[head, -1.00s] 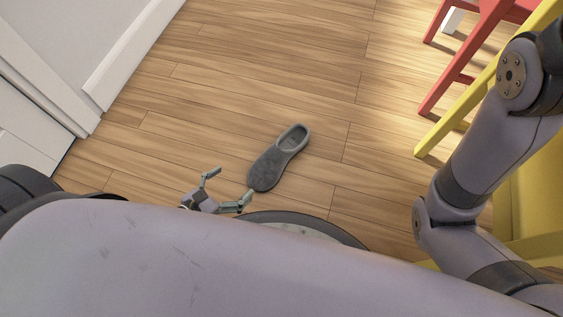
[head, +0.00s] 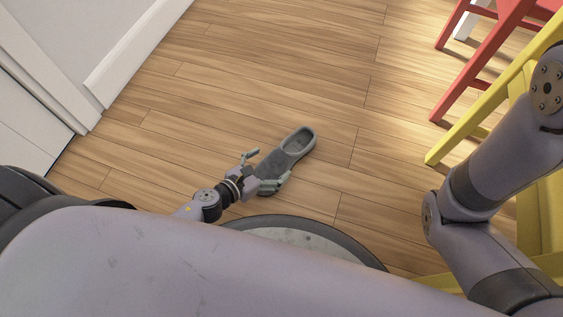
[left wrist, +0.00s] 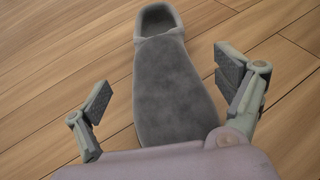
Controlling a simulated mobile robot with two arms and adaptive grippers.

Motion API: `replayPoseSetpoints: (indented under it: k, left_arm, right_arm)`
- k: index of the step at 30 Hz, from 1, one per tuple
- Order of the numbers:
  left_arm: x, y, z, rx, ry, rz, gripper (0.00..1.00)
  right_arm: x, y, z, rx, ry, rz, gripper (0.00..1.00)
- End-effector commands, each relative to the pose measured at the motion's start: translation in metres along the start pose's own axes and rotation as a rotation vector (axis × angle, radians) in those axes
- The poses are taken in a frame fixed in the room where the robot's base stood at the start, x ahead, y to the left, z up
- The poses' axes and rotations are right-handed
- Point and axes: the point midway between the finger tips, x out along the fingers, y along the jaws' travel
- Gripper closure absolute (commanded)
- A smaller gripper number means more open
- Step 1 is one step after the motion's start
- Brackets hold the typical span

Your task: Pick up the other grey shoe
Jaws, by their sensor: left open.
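A grey shoe (head: 290,152) lies on the wooden floor in the head view, its opening toward the upper right and its toe toward my base. My left gripper (head: 264,169) is open at the toe end, and its fingers partly hide the toe. In the left wrist view the shoe (left wrist: 172,90) lies between the two spread fingers of the left gripper (left wrist: 165,95), with its toe nearest and its opening at the far end. I cannot tell whether a finger touches it. My right arm shows at the right of the head view, but its gripper is out of view.
A red chair (head: 490,50) and a yellow chair (head: 470,112) stand at the right. A white wall with a baseboard (head: 130,50) is at the upper left. The wooden floor (head: 270,60) beyond the shoe is clear.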

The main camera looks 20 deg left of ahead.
Motion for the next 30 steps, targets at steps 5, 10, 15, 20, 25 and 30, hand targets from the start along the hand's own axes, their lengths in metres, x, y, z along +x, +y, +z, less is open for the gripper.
replayPoseSetpoints:
  k: [5,10,15,20,25,30]
  left_arm:
    - [0.029,-0.002,-0.004,0.003,-0.003,-0.001,0.1]
    - [0.039,-0.003,-0.003,0.001,-0.001,0.0,0.1]
    - [0.039,-0.003,-0.003,0.0,-0.001,0.0,0.1]
    - [0.038,-0.003,-0.003,0.0,-0.001,0.0,0.19]
    - [0.038,-0.003,-0.003,0.0,-0.001,0.0,0.3]
    - [0.038,-0.003,-0.003,0.0,-0.001,0.0,0.41]
  right_arm:
    - [-0.013,-0.003,-0.004,0.0,-0.001,0.0,0.2]
    - [-0.014,-0.003,-0.005,0.0,-0.001,0.0,0.2]
    - [-0.014,-0.003,-0.005,0.0,-0.001,0.0,0.2]
    - [-0.014,-0.003,-0.005,0.0,-0.001,0.0,0.2]
    - [-0.014,-0.003,-0.004,0.0,-0.001,0.0,0.2]
    - [-0.014,-0.003,-0.004,0.0,-0.001,0.0,0.2]
